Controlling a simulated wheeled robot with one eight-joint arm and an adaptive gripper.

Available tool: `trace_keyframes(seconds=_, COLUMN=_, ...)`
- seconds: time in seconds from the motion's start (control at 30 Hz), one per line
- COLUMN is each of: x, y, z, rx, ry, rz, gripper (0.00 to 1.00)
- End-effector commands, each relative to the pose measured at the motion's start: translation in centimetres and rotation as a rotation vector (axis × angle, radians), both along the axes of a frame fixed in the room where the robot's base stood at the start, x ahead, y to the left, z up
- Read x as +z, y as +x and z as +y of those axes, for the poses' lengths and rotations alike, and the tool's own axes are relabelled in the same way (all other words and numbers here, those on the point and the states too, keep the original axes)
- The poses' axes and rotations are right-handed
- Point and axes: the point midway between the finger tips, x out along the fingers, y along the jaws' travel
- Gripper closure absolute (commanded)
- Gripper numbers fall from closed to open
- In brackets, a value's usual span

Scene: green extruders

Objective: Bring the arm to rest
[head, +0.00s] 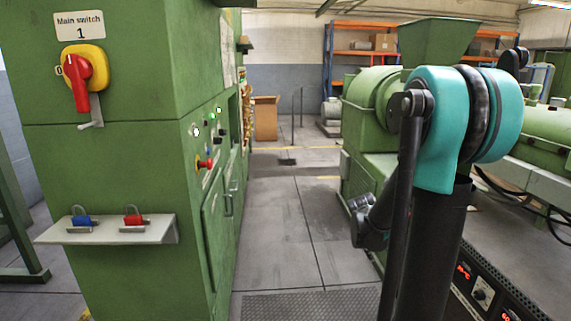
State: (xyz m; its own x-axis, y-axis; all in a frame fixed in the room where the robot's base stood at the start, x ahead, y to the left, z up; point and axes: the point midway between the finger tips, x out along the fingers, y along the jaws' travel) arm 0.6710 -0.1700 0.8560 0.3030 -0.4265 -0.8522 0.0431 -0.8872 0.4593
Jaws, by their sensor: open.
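My arm (465,115) stands in the right foreground, with teal covers at its upper joint and black links below. A dark lower part of my arm (368,222) shows behind the black column, beside the green machine. I cannot make out my gripper's fingers anywhere. No held object shows.
A green cabinet (120,165) fills the left, with a red-handled main switch (78,80), its handle pointing down. Its shelf (110,232) holds a blue padlock (83,221) and a red padlock (133,220). Green extruders (375,100) stand right. The middle aisle floor (275,225) is clear.

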Motion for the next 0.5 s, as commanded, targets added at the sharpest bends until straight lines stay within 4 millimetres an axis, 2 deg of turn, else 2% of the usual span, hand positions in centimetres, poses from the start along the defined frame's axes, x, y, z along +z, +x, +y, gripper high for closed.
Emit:
trace_keyframes(seconds=0.03, x=0.1, y=-1.7, z=1.1, rx=0.001, ry=0.038, rz=-0.008, gripper=0.47)
trace_keyframes(seconds=0.3, x=-0.5, y=-10.1, z=7.2, rx=-0.011, ry=0.259, rz=-0.047, gripper=0.47)
trace_keyframes(seconds=0.5, x=-1.7, y=-15.4, z=11.0, rx=-0.021, ry=0.402, rz=-0.064, gripper=0.47)
